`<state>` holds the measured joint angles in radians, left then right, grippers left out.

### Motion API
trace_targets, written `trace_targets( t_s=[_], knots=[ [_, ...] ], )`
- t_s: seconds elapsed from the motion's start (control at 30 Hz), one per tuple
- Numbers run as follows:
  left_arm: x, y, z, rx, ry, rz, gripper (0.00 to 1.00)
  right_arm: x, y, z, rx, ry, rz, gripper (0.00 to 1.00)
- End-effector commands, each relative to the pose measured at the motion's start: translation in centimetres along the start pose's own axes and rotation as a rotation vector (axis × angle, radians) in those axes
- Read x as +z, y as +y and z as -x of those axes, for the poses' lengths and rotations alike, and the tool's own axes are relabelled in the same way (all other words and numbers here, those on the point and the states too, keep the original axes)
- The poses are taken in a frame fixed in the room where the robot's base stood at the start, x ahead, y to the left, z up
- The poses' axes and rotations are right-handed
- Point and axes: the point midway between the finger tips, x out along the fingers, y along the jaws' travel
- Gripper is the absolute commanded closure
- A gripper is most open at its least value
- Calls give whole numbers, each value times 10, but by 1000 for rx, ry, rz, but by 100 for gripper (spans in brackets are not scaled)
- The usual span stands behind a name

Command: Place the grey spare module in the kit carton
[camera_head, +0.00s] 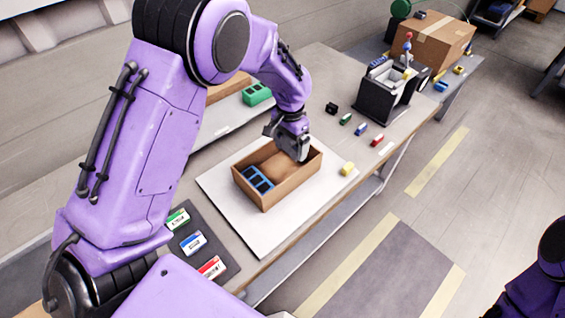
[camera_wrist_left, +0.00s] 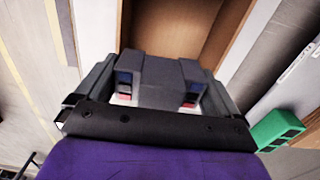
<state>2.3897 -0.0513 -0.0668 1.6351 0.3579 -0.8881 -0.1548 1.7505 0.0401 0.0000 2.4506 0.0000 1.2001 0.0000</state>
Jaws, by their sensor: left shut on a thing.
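The kit carton (camera_head: 291,188) is an open brown box on a white mat. A blue two-part module (camera_head: 258,180) sits in its left end; the rest of its visible floor looks bare. My left gripper (camera_head: 298,151) is over the carton's far right end, pointing down. In the left wrist view the left gripper (camera_wrist_left: 155,85) is shut on the grey spare module (camera_wrist_left: 160,80), with a finger on each side. The carton's brown inside (camera_wrist_left: 180,30) shows beyond the module. In the head view the module is hard to tell from the dark gripper. My right gripper is out of view.
A green block (camera_head: 256,94) lies behind the carton. Labelled cards (camera_head: 193,241) lie on a dark mat at the front left. The white mat (camera_head: 285,235) is clear in front.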

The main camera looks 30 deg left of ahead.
Motion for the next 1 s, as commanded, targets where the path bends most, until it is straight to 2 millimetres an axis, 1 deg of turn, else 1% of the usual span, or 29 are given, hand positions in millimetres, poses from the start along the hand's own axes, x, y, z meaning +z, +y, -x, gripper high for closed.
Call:
trace_targets(
  t_s=[0.03,0.07,0.13,0.2,0.37,0.53,0.63,0.93,0.97,1.0],
  knots=[
    [-2,-8,2,-3,-2,-22,39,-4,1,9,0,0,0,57],
    [-2,-12,-3,-3,-3,-34,39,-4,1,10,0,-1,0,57],
    [-3,-15,-20,-3,-5,-46,39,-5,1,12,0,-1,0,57],
    [-3,-16,-37,-3,-6,-48,39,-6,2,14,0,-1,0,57],
    [-5,-14,-63,-3,-2,-49,39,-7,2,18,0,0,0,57],
    [-6,-13,-94,-4,-2,-52,39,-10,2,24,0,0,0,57],
    [-6,-13,-102,-4,0,-52,39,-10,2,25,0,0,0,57],
    [-6,-13,-106,-4,1,-51,39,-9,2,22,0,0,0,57],
    [-6,-13,-105,-4,1,-51,0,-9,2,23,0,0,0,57],
    [-6,-13,-105,-4,1,-51,0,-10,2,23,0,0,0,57]
  ],
)
